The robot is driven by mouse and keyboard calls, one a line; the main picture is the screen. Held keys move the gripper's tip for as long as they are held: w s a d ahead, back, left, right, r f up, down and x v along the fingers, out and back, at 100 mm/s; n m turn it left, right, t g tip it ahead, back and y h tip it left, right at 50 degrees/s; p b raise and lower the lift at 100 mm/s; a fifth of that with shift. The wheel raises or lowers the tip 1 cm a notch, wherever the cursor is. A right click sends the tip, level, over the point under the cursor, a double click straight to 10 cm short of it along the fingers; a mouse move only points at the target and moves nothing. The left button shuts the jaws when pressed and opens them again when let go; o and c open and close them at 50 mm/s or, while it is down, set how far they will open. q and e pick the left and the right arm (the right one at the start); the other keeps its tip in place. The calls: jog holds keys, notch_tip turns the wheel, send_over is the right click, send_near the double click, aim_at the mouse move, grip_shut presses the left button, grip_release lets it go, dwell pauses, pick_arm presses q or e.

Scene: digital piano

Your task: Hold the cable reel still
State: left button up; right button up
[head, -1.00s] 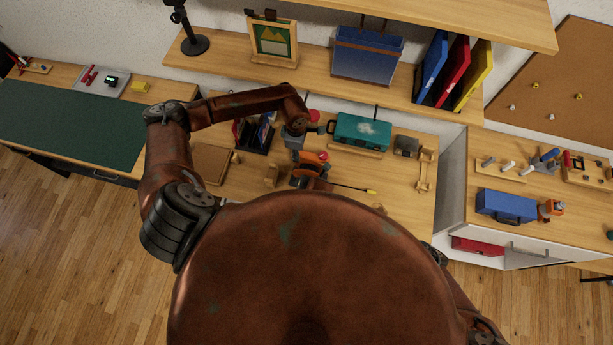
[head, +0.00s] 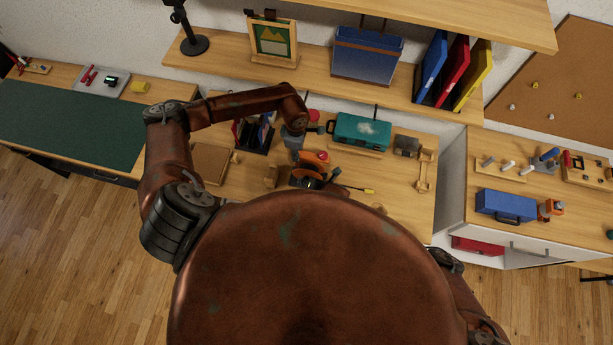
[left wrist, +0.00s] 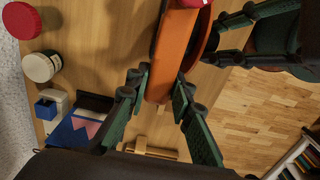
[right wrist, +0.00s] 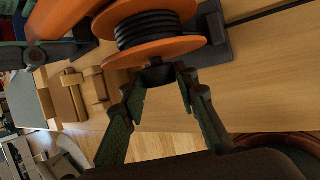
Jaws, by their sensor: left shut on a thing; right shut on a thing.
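The cable reel (head: 304,174) has orange flanges and stands on the workbench. In the right wrist view, black cable (right wrist: 150,30) is wound between its flanges (right wrist: 163,52). My right gripper (right wrist: 160,80) is shut on the black hub piece (right wrist: 157,73) in front of the near flange. My right gripper's dark green fingers (head: 331,179) show beside the reel in the head view. My body hides the bench's near part.
A wooden stand (head: 425,170) is at right.

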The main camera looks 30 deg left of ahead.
jog(key=y, duration=0.1)
jog(key=m+y, duration=0.1)
jog(key=y, duration=0.1)
jog(key=d+f+y, duration=0.1)
jog(key=y, duration=0.1)
jog(key=shift+w+g, duration=0.15)
jog(key=shift+g, duration=0.15)
jog(key=y, duration=0.1)
jog(key=m+y, duration=0.1)
jog(key=y, duration=0.1)
jog(key=m+y, duration=0.1)
jog(key=y, duration=0.1)
jog(key=shift+f, duration=0.3)
jog(key=shift+y, duration=0.4)
jog(key=o, duration=1.2)
jog(key=shift+c, duration=0.2)
jog(key=shift+r, duration=0.1)
jog(key=d, duration=0.4)
jog(key=s+d, duration=0.1)
jog(key=d, duration=0.3)
jog(key=s+d, duration=0.1)
jog(key=d, duration=0.3)
jog(key=shift+r, duration=0.35)
jog(key=shift+a, duration=0.1)
